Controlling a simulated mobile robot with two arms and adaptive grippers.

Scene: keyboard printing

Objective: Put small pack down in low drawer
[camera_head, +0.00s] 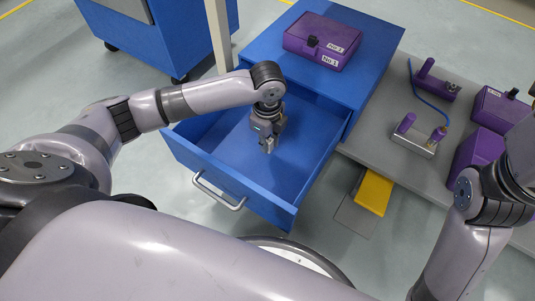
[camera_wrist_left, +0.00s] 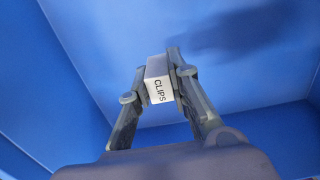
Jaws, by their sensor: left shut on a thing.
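The small pack (camera_wrist_left: 159,84) is a white box marked "CLIPS". In the left wrist view it sits between the fingertips of my left gripper (camera_wrist_left: 158,73), which is shut on it. In the head view my left gripper (camera_head: 268,146) points down inside the open blue drawer (camera_head: 222,146). The pack is too small to make out there. The drawer is pulled out from the blue cabinet (camera_head: 376,40) and its floor looks bare. Whether the pack touches the floor I cannot tell. My right arm shows at the right edge, but its gripper is out of view.
A purple case (camera_head: 322,40) lies on top of the cabinet. A grey table (camera_head: 385,150) to the right holds more purple cases (camera_head: 497,108) and a metal fixture (camera_head: 413,140) with purple handles. A yellow block (camera_head: 374,192) is below the table. The drawer walls surround my left gripper.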

